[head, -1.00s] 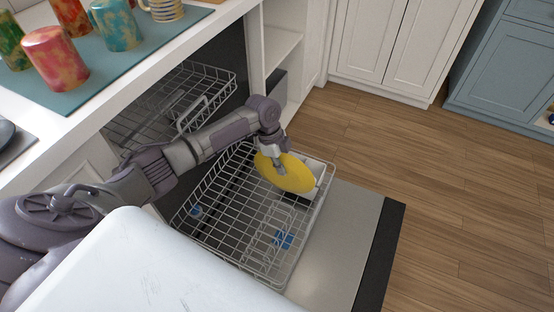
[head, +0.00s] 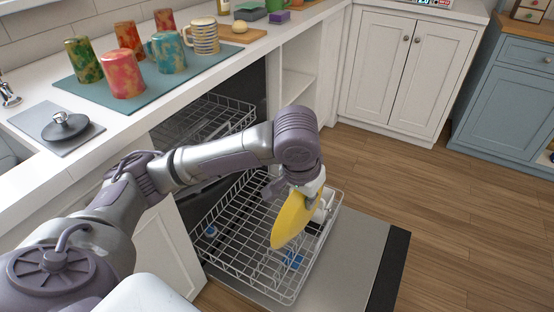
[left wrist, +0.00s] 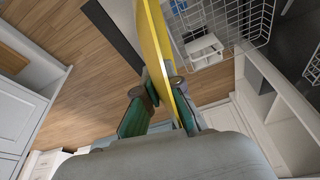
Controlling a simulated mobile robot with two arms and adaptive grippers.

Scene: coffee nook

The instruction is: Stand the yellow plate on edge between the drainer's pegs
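The yellow plate (head: 294,220) is held tilted steeply, nearly on edge, above the dishwasher's lower rack (head: 231,230). My left gripper (left wrist: 166,90) is shut on the plate's rim; in the left wrist view the yellow plate (left wrist: 155,40) shows edge-on between its fingers. In the head view the gripper is mostly hidden behind the plate and wrist. The wire rack is pulled out over the open door; its inner wires are partly hidden by my arm and the plate. Blue pieces (head: 293,260) show in the rack below the plate. My right gripper is not in view.
The open dishwasher door (head: 350,262) lies flat around the rack. A white holder (head: 325,208) sits at the rack's far right corner. An upper rack (head: 205,120) is inside. Several mugs stand on a teal mat (head: 140,88) on the counter. Wooden floor is clear at right.

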